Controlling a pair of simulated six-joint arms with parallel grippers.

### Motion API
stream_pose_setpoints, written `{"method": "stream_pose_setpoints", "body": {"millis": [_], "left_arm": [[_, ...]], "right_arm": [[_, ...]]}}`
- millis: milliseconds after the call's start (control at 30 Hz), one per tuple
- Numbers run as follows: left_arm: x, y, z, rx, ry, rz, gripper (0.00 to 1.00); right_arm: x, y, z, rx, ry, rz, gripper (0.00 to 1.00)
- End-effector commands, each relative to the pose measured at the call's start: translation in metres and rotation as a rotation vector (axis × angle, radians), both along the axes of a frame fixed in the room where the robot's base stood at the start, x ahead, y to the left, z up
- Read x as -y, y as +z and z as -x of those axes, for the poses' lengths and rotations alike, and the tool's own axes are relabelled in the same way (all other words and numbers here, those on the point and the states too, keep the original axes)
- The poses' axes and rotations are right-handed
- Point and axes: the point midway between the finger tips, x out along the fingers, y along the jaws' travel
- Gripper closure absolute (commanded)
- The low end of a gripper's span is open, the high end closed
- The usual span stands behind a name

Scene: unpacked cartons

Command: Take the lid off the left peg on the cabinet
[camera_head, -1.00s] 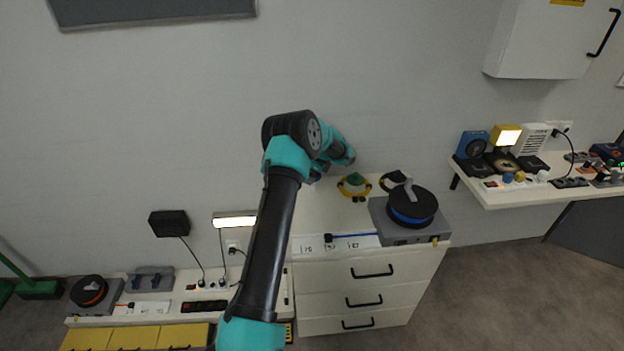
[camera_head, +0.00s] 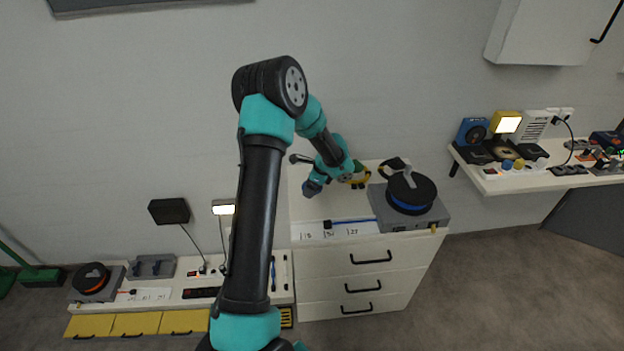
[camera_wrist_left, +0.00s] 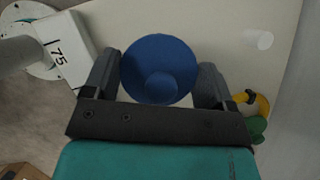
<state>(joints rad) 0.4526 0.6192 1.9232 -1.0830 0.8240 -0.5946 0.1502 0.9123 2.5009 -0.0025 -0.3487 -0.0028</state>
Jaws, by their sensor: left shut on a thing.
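My left gripper (camera_wrist_left: 160,85) is shut on a round blue lid (camera_wrist_left: 160,62), which sits between its two fingers in the left wrist view. In the head view the lid is a small dark blue shape (camera_head: 310,188) at the end of my left arm, over the left part of the white cabinet's top (camera_head: 305,212). A short white peg (camera_wrist_left: 258,40) stands bare on the pale surface in the left wrist view. I cannot tell whether the lid touches a peg beneath it; that is hidden. My right gripper is not in view.
A yellow and green ring-shaped thing (camera_head: 358,172) stands behind my wrist. A grey box (camera_head: 425,216) with a black and blue reel (camera_head: 410,192) stands at the cabinet's right. A white block marked 75 (camera_wrist_left: 65,50) is near the lid.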

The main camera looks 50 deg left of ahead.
Motion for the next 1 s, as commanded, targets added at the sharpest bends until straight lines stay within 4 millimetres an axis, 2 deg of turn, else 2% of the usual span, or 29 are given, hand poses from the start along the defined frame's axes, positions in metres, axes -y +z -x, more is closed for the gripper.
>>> {"method": "stream_pose_setpoints", "body": {"millis": [700, 867, 1000], "left_arm": [[0.005, 0.0, 0.005, 0.0, 0.007, 0.001, 0.44], [0.016, -0.006, 0.02, 0.001, 0.059, 0.004, 0.44], [0.036, -0.013, 0.047, 0.002, 0.152, 0.008, 0.44]], "right_arm": [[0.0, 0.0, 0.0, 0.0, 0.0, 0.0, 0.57], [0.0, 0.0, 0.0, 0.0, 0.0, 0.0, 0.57], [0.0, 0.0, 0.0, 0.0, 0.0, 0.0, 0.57]]}}
